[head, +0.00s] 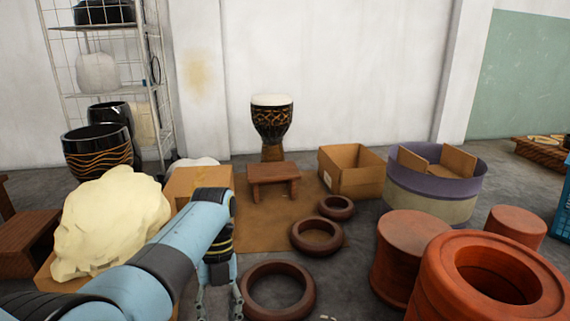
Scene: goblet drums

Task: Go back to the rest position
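My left arm comes in from the lower left, and its gripper (219,303) points down near the bottom edge. Its two fingers stand apart with nothing visible between them; the lowest tips are at or past the picture edge. It is just left of a large brown ring (308,291) on the floor. I cannot tell whether it touches the ring. My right arm and gripper are not in view. A goblet drum (271,118) with a white head and dark carved body stands upright at the back, behind a low brown wooden stool (274,174).
Two smaller rings (301,240) (336,201) lie beyond the large one. Red-brown cylinders (396,258) (515,226) and a hollow one (440,280) crowd the right. An open cardboard box (352,184), a purple-rimmed tub (410,185) and a pale lumpy mass (105,215) stand around.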

